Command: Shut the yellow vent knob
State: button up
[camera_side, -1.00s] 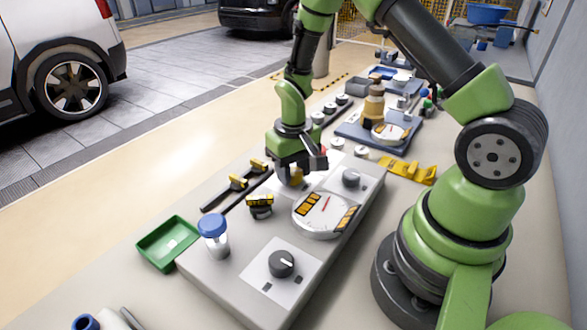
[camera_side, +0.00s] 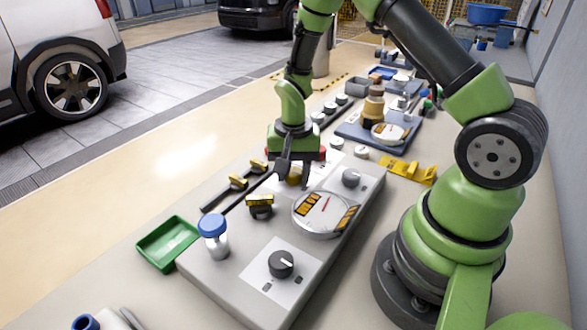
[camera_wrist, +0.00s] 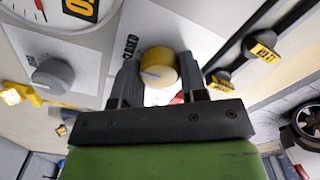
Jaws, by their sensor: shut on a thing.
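The yellow vent knob (camera_wrist: 158,68) sits between the two dark fingers of my gripper (camera_wrist: 160,80) in the wrist view. A pale pointer mark shows on its face, running nearly across the picture. In the side view the knob (camera_side: 294,174) is partly hidden by my gripper (camera_side: 296,172), which points down over the grey panel (camera_side: 215,275). The fingers are shut on the knob, one on each side. A printed label beside the knob is partly visible in the wrist view.
A grey knob (camera_side: 350,178) and a round gauge (camera_side: 322,213) stand close by. A blue-capped bottle (camera_side: 213,235), a dark knob (camera_side: 281,263) and a green tray (camera_side: 167,243) are nearer the camera.

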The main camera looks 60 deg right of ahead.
dwell(0.3)
jog(key=o, duration=0.9)
jog(key=shift+r, duration=0.15)
notch_tip(320, 180, up, 9)
jog(key=shift+r, duration=0.35)
notch_tip(320, 180, up, 11)
jog(key=n+t, duration=0.3)
send_over(293, 171)
jog(key=s+a, duration=0.4)
jog(key=s, duration=0.1)
jog(key=s+a+r+n+t, duration=0.1)
jog(key=s, duration=0.2)
jog(key=s+a+r+n+t+y, duration=0.1)
jog(key=s+r, duration=0.1)
jog(key=s, duration=0.2)
jog(key=s+a+r+n+t+y, duration=0.1)
jog(key=s+a+r+n+t, duration=0.1)
jog(key=s, duration=0.1)
jog(key=shift+s+a+r, duration=0.1)
jog(key=shift+s, duration=0.05)
